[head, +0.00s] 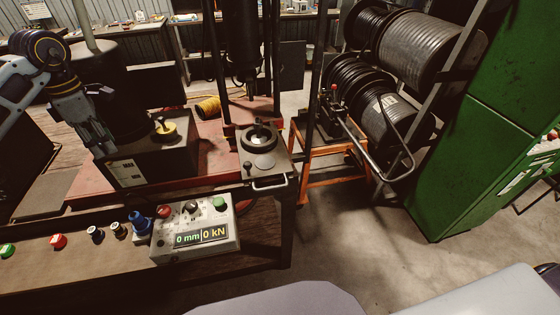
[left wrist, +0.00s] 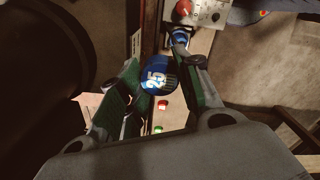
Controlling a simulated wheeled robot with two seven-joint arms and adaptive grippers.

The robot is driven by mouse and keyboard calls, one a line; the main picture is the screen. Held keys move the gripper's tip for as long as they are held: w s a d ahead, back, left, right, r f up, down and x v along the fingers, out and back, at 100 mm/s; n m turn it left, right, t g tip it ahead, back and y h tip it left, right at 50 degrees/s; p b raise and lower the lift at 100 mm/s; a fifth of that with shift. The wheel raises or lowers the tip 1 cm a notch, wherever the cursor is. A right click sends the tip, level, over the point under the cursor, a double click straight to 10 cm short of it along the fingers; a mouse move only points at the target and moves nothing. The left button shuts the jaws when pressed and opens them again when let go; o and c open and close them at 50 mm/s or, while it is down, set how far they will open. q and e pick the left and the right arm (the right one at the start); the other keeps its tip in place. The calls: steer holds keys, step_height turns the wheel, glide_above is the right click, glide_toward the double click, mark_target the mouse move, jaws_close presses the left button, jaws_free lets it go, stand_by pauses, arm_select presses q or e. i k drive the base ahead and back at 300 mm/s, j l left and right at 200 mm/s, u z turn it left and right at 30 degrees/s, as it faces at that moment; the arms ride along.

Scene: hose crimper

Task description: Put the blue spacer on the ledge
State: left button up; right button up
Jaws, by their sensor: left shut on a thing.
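My left gripper (head: 103,148) hangs at the left of the head view, beside a dark box-shaped housing (head: 150,165). In the left wrist view, the gripper (left wrist: 155,62) is shut on the blue spacer (left wrist: 161,79), a round blue piece marked "25" in white, held between the fingertips. I cannot make out the spacer in the head view. The brown ledge (head: 105,275) runs along the front of the bench, below and nearer than the gripper. My right gripper is not in view.
Red and green pieces, small dark fittings and a blue fitting (head: 140,222) stand along the ledge. A control box (head: 195,232) reading "0 mm" and "0 kN" sits at its right. Hose reels (head: 385,120) and a green cabinet (head: 490,130) stand farther right.

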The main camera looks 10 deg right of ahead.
mark_target(265, 162)
steer(key=l+z, duration=0.45)
steer(key=l, duration=1)
steer(key=k, duration=0.05)
